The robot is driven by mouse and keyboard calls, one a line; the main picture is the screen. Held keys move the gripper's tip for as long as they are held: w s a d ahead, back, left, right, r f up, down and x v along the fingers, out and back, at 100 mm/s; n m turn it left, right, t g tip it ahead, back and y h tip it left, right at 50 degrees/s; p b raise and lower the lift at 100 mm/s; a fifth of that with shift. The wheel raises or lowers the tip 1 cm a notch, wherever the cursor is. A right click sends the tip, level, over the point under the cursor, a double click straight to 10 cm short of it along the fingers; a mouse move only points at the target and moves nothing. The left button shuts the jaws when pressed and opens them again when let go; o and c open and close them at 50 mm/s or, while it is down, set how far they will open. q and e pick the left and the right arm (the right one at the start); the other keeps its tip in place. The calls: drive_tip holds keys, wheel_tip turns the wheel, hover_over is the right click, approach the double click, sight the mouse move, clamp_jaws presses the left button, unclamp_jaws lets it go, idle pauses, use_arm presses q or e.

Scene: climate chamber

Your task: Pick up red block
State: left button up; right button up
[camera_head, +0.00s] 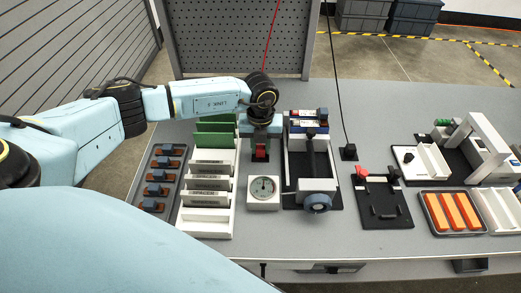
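A small red block (261,152) shows just below my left gripper (261,145), right of the white slotted rack and above the gauge. My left arm reaches in from the left, and its gripper points down at the block. The block appears to lie between the fingertips, but the hand hides its upper part. I cannot tell whether the fingers are closed on it or whether it is lifted. My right gripper is not in view.
A white rack (183,228) with labelled slots and green boards stands left. A white gauge box (263,202) is in front of the block. An orange-bar tray (433,232) lies far right.

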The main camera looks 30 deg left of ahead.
sight(261, 148)
use_arm(q)
drive_tip(key=c, duration=0.3)
wheel_tip(261, 148, up, 10)
drive_tip(key=shift+r+p, duration=0.1)
drive_tip(key=shift+p, duration=0.4)
drive_tip(key=shift+c, duration=0.2)
